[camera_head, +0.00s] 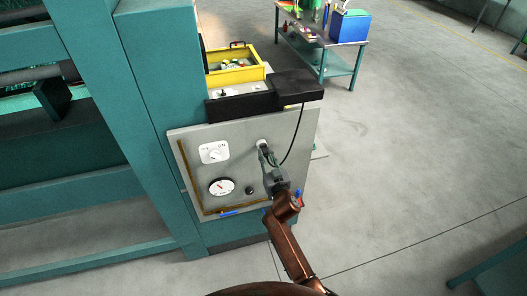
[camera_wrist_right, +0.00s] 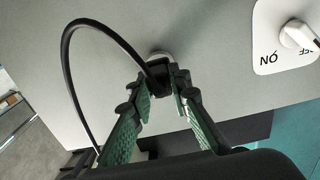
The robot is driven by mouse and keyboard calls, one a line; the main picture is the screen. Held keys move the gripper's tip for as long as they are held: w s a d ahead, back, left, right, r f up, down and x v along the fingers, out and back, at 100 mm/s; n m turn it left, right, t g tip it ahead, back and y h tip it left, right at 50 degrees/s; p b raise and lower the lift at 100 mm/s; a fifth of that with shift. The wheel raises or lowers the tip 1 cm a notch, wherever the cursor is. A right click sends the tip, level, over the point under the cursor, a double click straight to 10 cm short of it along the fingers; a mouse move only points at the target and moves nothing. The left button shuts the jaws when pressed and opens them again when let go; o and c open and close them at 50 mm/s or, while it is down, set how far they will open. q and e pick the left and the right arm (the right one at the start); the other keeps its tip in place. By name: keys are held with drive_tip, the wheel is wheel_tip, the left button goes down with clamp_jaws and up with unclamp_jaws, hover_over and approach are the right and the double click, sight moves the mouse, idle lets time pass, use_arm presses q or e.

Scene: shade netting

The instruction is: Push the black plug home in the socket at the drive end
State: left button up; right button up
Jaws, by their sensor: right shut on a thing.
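The grey drive-end panel (camera_head: 235,135) faces me, with the pale round socket (camera_head: 262,143) near its upper right. In the right wrist view the socket (camera_wrist_right: 160,55) shows just beyond the black plug (camera_wrist_right: 156,72). My right gripper (camera_head: 266,155) is at the socket; in the wrist view its green-padded fingers (camera_wrist_right: 160,88) are closed around the plug. The plug's front end is at or against the socket; I cannot tell how deep it sits. A black cable (camera_wrist_right: 68,65) loops from the plug to the left. My left gripper is not in view.
The panel also carries an ON/OFF switch (camera_head: 214,152), a gauge (camera_head: 221,187) and a black knob (camera_head: 250,190). A black box (camera_head: 297,87) overhangs above the socket, beside a yellow tray (camera_head: 236,66). A teal frame (camera_head: 160,100) stands left. Open floor lies right.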

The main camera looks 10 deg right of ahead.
clamp_jaws()
drive_tip(key=shift+w, duration=0.15)
drive_tip(key=shift+w, duration=0.25)
drive_tip(key=o, duration=0.9)
unclamp_jaws()
drive_tip(key=shift+s, duration=0.15)
drive_tip(key=s, duration=1.1)
drive_tip(key=shift+s+d, duration=0.2)
drive_tip(key=shift+s, duration=0.15)
